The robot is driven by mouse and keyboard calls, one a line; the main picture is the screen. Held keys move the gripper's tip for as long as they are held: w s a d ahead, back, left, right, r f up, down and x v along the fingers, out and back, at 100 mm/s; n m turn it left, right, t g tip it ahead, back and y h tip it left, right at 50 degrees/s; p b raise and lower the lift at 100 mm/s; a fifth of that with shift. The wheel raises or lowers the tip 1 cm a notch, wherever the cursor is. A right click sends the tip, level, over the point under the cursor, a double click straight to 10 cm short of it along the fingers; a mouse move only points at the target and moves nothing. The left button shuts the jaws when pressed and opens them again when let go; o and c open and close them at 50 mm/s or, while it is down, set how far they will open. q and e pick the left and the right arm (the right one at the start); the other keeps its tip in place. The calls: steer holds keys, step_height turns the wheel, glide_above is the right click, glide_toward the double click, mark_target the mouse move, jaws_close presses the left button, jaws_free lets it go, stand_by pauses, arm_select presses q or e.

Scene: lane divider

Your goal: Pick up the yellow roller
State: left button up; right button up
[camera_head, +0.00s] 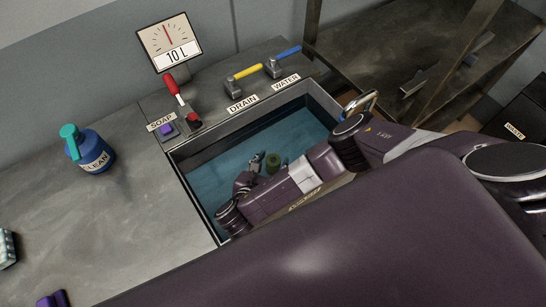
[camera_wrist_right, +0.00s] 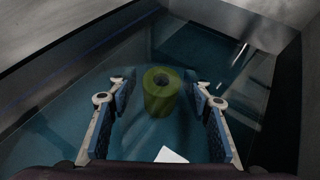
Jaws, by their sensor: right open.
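The yellow roller (camera_wrist_right: 161,93) is a short olive-yellow cylinder with a dark hole in its top. My right gripper (camera_head: 257,166) reaches down into the basin beside the roller. In the wrist view the right gripper (camera_wrist_right: 160,90) is open, with one blue-padded finger to each side of the roller and gaps between. I cannot tell how deep the roller sits in the water. My left gripper is not in view.
The sink (camera_head: 193,209) has raised walls around my right arm. Behind it stand a red lever (camera_head: 173,86), a yellow drain handle (camera_head: 244,73) and a blue water handle (camera_head: 286,53). A gauge (camera_head: 169,43) reads 10 L. A blue jug (camera_head: 89,150) stands on the left counter.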

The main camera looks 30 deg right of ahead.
mark_target(279, 152)
steer(key=x, duration=0.6)
steer(key=shift+d, duration=0.1)
jaws_close()
